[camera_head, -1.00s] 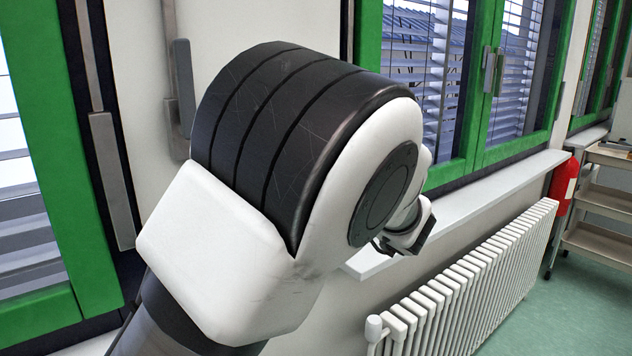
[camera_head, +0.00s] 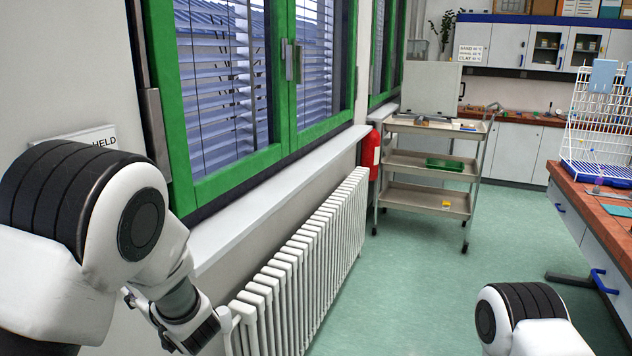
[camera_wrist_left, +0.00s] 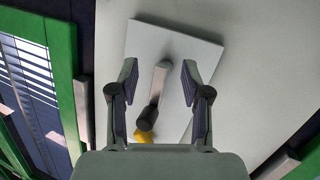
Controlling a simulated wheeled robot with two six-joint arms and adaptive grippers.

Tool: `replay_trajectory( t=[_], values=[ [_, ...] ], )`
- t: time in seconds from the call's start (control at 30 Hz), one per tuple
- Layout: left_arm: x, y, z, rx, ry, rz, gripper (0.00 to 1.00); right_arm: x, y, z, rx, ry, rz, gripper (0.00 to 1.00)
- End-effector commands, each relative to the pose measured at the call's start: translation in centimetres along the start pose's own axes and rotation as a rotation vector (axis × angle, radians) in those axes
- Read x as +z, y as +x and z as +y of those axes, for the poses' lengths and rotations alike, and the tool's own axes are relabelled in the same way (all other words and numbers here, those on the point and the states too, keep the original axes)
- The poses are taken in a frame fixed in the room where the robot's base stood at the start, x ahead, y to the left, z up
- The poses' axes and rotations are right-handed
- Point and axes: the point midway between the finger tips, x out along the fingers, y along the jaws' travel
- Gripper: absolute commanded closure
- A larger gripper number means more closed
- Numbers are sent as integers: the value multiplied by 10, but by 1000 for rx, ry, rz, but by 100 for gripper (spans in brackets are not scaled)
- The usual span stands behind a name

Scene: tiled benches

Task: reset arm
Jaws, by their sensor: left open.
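My left arm comes in from the left in the head view, large and close. My left gripper (camera_head: 196,334) is low at the left, beside the near end of the radiator. In the left wrist view my left gripper (camera_wrist_left: 160,72) is open, its two fingers spread. A pale flat panel (camera_wrist_left: 205,55) shows behind the fingers. A short object with a light shaft and dark end (camera_wrist_left: 149,115) and a yellow piece (camera_wrist_left: 142,136) appear in front of the panel; I cannot tell whether the gripper touches them. Part of my right arm shows at the bottom right of the head view; its gripper is out of view.
A white radiator (camera_head: 300,262) runs below the window sill (camera_head: 235,222). A red extinguisher (camera_head: 370,154) hangs beyond it. A grey cart (camera_head: 420,197) stands ahead. A bench with a red-brown top (camera_head: 585,190) is at the right. The green floor (camera_head: 400,290) between is open.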

Motion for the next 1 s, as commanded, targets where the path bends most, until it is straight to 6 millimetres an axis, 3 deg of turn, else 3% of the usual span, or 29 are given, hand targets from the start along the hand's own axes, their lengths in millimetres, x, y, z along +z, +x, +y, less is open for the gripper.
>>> replay_trajectory(
  t=[0.03, 0.13, 0.27, 0.4, 0.5, 0.6, 0.7, 0.8, 1.0],
  values=[
    [35, 2, -13, 24, 79, -69, 52, 1, 0, 0, 0, 1, -1, 60],
    [113, -4, -46, 95, 252, -245, 52, 1, -1, 0, 0, 2, -3, 60],
    [212, -36, -104, 190, 463, -519, 52, 1, -1, 0, 0, 1, -3, 60],
    [295, -98, -180, 284, 649, -837, 52, 1, -1, 0, 0, 1, -2, 60],
    [333, -154, -235, 346, 750, -1067, 52, 1, -1, 0, 0, 1, -2, 60],
    [351, -202, -276, 396, 814, -1249, 52, 1, -1, 0, 0, 1, -2, 60],
    [356, -230, -299, 427, 844, -1354, 52, 1, -1, 0, 0, 1, -2, 60],
    [357, -240, -306, 439, 853, -1387, 52, 1, -1, 0, 0, 1, -2, 60],
    [357, -239, -305, 440, 853, -1384, 52, 1, -1, 0, 0, 1, -2, 60]
  ],
)
